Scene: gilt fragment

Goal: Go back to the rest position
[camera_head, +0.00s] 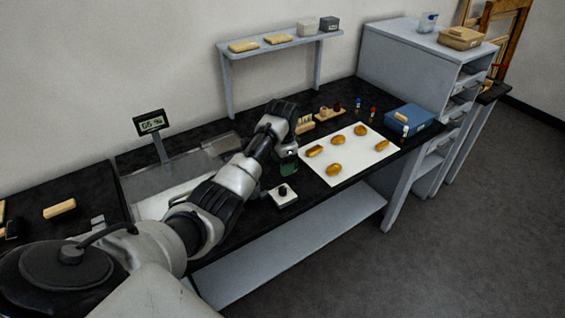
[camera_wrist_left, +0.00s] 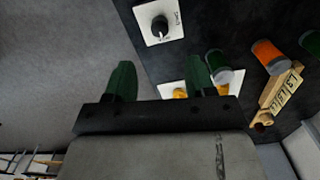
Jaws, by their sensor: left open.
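My left gripper (camera_head: 287,156) hangs at the end of my arm over the dark bench, near the left edge of a white sheet (camera_head: 333,177). In the left wrist view its two green fingers (camera_wrist_left: 160,82) are spread apart, with nothing held between them. A white card with a black knob (camera_head: 283,196) lies below and in front of the gripper; it also shows in the left wrist view (camera_wrist_left: 159,24). My right gripper is in neither view.
Several golden fragments (camera_head: 334,169) lie on the sheet. Behind it stand a wooden labelled rack (camera_head: 305,124) and small bottles (camera_head: 372,115). A blue box (camera_head: 409,117) sits to the right. A scale display (camera_head: 151,123) stands at the left; a shelf (camera_head: 270,47) rises behind.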

